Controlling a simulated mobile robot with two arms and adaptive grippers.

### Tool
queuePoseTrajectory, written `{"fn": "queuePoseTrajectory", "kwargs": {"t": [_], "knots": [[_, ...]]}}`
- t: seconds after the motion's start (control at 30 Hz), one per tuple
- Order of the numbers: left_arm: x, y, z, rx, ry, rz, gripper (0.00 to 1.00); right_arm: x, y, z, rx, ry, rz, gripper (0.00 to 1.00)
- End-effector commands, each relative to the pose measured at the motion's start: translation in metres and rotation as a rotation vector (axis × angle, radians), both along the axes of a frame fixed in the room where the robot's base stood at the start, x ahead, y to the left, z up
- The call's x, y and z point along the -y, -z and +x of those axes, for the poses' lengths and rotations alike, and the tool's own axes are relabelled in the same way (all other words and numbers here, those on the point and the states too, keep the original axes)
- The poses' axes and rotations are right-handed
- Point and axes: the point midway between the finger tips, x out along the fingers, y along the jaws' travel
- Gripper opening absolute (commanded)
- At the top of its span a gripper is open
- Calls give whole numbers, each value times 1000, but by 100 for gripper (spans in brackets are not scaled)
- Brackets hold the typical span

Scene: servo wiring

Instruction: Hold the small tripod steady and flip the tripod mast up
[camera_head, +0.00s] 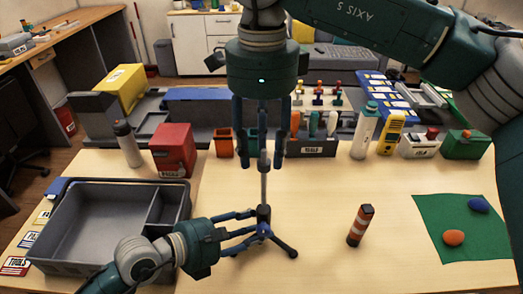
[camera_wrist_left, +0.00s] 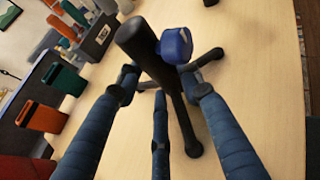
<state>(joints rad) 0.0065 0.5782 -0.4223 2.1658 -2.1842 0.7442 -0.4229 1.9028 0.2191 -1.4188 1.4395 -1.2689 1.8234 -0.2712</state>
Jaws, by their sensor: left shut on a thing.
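The small tripod (camera_head: 284,248) stands on the table with dark legs spread. Its thin grey mast (camera_head: 264,187) looks upright in the head view. My left gripper (camera_head: 257,228) reaches in low from the left and is shut on the tripod near its hub. The left wrist view shows the tripod's black column (camera_wrist_left: 138,38) and blue knob (camera_wrist_left: 174,46) by the fingertips. My right gripper (camera_head: 262,165) points down from above, its outer fingers apart on both sides of the mast's upper part. Its middle finger overlaps the mast top, so contact there is unclear.
A grey divided tray (camera_head: 93,269) lies left of the tripod. A red box (camera_head: 173,151), bottles and a tool rack (camera_head: 311,147) line the back. Table between tripod and cylinder is clear.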

Motion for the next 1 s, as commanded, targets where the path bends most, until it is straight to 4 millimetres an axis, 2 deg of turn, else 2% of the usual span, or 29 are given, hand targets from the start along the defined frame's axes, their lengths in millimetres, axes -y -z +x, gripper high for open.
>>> {"fn": "queuePoseTrajectory", "kwargs": {"t": [0.3, 0.5, 0.7, 1.0], "knots": [[-1, 3, 0, -8, -1, 2, 0, -1, -67, 0, 4, -1, 2, 39], [-1, 3, 0, -7, -2, 2, 0, 0, -99, 0, 3, -1, 1, 39], [-1, 3, 0, -6, -2, 3, 0, 0, -110, 0, 3, -1, 2, 39], [-1, 2, 0, -5, -3, 2, 0, 0, -110, -1, 2, -2, 1, 39]]}}
